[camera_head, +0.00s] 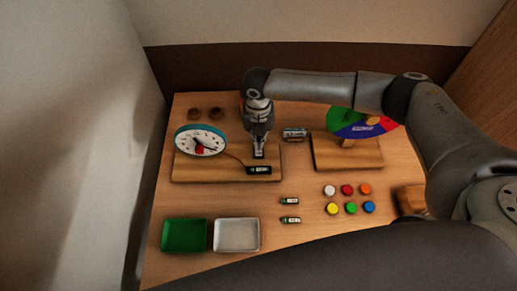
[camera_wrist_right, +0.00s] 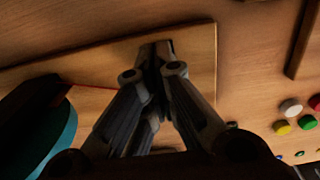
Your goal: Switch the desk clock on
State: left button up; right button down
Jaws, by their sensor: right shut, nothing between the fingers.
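The desk clock (camera_head: 201,141) has a round white face, a blue rim and a red centre. It stands at the left of a wooden base (camera_head: 210,172). A thin line runs from the clock to a small dark green block with a pale label (camera_head: 260,170) on the base's right part. My right gripper (camera_head: 258,155) points down over the base, just behind this block, and is shut and empty. In the right wrist view its fingertips hide most of what lies under them; I cannot tell whether they touch anything. My left gripper is in neither view.
A green tray (camera_head: 165,236) and a white tray (camera_head: 237,249) stand at the front left. Small labelled cylinders (camera_head: 290,201) lie near the middle. Coloured discs (camera_head: 347,189) lie at the right, before a coloured wheel (camera_head: 345,124) on a wooden stand (camera_head: 330,157). A silvery piece (camera_head: 295,133) lies behind.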

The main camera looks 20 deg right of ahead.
jog(key=shift+f+b, duration=1)
jog(key=shift+f, duration=0.25)
dwell(1.0)
jog(key=shift+s+r, duration=0.1)
jog(key=shift+r, duration=0.05)
jog(key=shift+r+p, duration=0.55)
jog(key=shift+p, duration=0.05)
jog(key=shift+r+p, duration=1.95)
jog(key=shift+r, duration=0.95)
